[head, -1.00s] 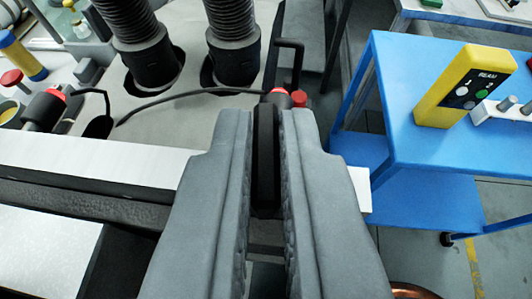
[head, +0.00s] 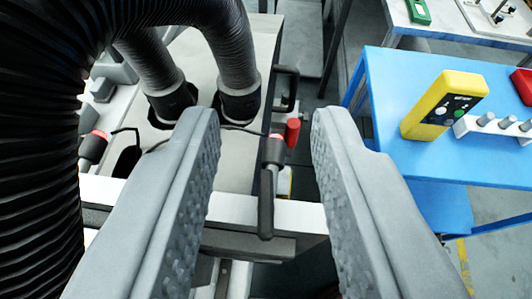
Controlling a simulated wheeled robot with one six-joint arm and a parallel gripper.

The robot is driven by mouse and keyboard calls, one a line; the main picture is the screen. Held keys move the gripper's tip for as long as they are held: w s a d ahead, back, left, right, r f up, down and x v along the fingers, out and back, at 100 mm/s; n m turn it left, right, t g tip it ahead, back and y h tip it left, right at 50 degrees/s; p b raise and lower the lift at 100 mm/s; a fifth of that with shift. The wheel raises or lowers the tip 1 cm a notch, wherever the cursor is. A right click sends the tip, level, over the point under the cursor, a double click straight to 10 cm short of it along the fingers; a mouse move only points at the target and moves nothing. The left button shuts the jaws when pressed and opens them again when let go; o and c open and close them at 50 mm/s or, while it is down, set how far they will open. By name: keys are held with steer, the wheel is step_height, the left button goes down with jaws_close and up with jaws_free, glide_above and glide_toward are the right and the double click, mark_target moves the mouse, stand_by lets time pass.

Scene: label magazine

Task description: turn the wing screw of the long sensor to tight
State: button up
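A long dark sensor (head: 267,195) hangs over the white rail's edge, its body pointing toward me. It has a red ring near its top, with a red wing screw (head: 292,132) at its right. A thin black cable runs from it to the left. My gripper (head: 266,120) is open wide, with one grey padded finger on each side of the sensor. Clear gaps show on both sides, and nothing is held. The screw lies between the fingers in the picture. Whether it is tight cannot be told.
A second sensor with a red ring (head: 95,143) sits at the left, partly behind a thick black hose (head: 45,130). Two hose ends enter the grey housing (head: 262,60) behind. A blue table (head: 400,85) with a yellow remote (head: 445,105) stands at the right.

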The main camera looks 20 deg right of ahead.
mark_target(268, 225)
steer(key=shift+r, duration=1.8)
steer(key=d+f+n+y, duration=0.4)
steer(key=d+f, duration=0.8)
steer(key=d, duration=0.4)
steer(key=s+d+f+t, duration=0.2)
steer(key=s+d+f, duration=0.1)
steer(key=d, duration=0.4)
steer(key=s+d+f+t, duration=0.2)
steer(key=s+d+f, duration=0.2)
steer(key=s+d, duration=0.1)
steer(key=shift+d+m, duration=0.4)
steer(key=shift+d, duration=0.5)
